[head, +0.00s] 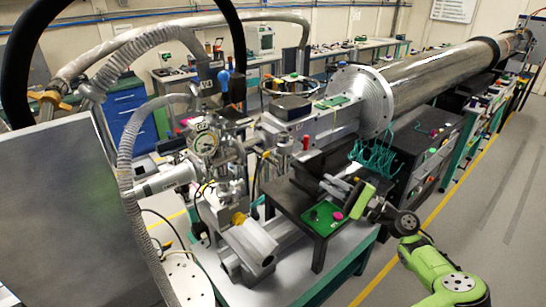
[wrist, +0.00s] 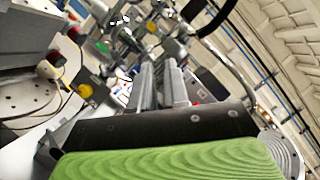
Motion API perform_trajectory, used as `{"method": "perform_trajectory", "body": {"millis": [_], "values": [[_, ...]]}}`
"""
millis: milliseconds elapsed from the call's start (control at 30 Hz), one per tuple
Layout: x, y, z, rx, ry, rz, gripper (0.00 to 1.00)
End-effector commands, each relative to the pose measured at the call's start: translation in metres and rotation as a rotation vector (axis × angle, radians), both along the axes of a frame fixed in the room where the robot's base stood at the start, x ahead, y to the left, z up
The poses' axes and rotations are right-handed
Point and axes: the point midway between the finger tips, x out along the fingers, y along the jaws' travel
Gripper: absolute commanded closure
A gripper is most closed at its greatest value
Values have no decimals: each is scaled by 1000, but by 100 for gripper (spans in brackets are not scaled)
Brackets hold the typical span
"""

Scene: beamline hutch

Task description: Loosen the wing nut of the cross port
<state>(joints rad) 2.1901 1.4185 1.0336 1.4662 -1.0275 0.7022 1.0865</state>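The metal cross port assembly (head: 203,170) stands at the left of the bench, below a round dial gauge (head: 206,143). Its wing nut is too small to make out for certain in either view. My gripper (head: 325,183) is right of the cross, above the bench and near the green tray, apart from the cross. In the wrist view my gripper's two grey fingers (wrist: 160,66) stand side by side with a narrow gap and nothing seen between them. Blurred metal fittings (wrist: 125,40) lie beyond the fingertips.
A green tray (head: 316,226) with small parts sits on a dark stand beneath my gripper. Teal hooks (head: 374,154) hang behind my gripper. A large beam pipe (head: 435,75) runs to the back right. A ribbed hose (head: 128,160) hangs left of the cross. The right floor is clear.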

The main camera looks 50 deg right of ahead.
Motion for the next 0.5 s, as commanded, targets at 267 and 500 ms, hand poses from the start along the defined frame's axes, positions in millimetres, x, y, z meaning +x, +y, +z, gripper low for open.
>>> {"method": "perform_trajectory", "body": {"millis": [267, 500], "values": [[68, 9, 17, 1, 6, 8, 85], [122, 15, 29, -1, 6, 7, 85]]}}
